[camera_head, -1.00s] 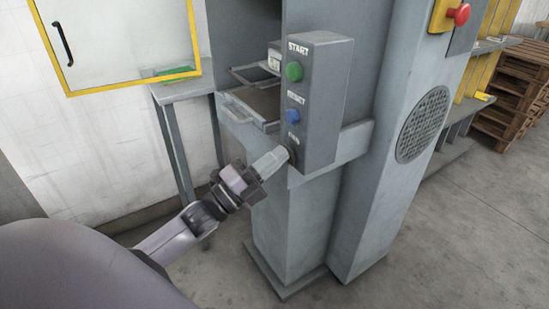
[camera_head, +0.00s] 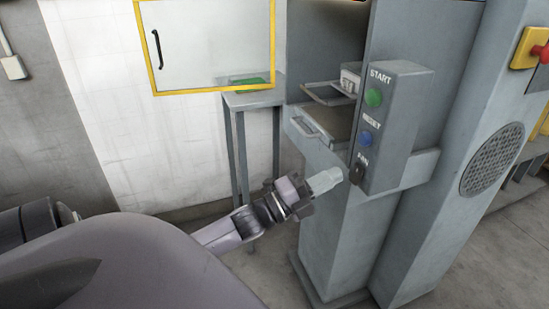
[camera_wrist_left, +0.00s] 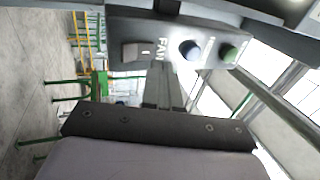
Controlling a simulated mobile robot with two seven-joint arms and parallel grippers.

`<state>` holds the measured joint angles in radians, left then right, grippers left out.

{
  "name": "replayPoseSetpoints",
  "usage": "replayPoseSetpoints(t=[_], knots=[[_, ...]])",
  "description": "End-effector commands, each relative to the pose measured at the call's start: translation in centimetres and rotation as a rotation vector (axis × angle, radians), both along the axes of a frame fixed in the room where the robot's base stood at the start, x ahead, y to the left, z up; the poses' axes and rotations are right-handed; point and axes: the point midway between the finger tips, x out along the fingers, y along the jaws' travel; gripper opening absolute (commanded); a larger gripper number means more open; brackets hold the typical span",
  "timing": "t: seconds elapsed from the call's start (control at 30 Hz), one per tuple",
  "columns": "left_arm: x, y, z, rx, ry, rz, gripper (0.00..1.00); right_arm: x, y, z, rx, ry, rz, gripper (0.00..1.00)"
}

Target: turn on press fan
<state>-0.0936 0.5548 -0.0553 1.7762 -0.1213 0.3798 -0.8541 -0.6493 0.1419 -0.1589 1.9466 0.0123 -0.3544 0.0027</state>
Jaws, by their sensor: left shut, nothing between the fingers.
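The grey control box (camera_head: 397,125) on the press carries a green START button (camera_head: 373,97), a blue RESET button (camera_head: 366,138) and a dark FAN switch (camera_head: 357,174) at the bottom. My left gripper (camera_head: 338,176) is shut and empty, its tips just left of the FAN switch with a small gap. In the left wrist view the shut fingers (camera_wrist_left: 161,80) point at the box near the FAN label, with the FAN switch (camera_wrist_left: 134,50) to the left of it. I cannot tell the switch's position. My right gripper is not in view.
The press column (camera_head: 450,150) with a round vent (camera_head: 492,158) stands to the right. A small side table (camera_head: 250,98) stands by the wall below a yellow-framed panel (camera_head: 205,45). Floor lies free in front.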

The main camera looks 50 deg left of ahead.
Motion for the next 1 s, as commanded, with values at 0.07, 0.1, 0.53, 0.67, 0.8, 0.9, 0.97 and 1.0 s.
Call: replayPoseSetpoints(t=[0.07,0.1,0.53,0.67,0.8,0.9,0.97,1.0], knots=[[-0.6,0.4,-0.2,0.001,0.002,0.0,0.0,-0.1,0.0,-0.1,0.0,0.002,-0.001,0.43],[-1.3,0.7,-0.2,0.0,0.003,0.0,0.0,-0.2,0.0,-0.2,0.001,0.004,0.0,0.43],[-7.0,3.0,-0.1,-0.001,0.002,-0.002,0.0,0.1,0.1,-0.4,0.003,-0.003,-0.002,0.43],[-8.2,3.5,-0.1,0.0,0.001,0.0,0.0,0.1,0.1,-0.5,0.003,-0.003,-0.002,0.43],[-8.9,3.9,0.0,-0.001,0.0,-0.001,0.0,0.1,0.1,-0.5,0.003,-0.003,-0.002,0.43],[-9.1,4.0,0.0,-0.001,0.0,0.0,0.0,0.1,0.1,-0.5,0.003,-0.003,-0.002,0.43],[-9.2,4.0,0.0,-0.001,0.0,0.0,0.0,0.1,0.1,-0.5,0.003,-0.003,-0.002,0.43],[-9.2,4.0,0.0,-0.001,0.0,0.0,0.0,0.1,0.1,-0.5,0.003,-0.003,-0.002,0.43]])
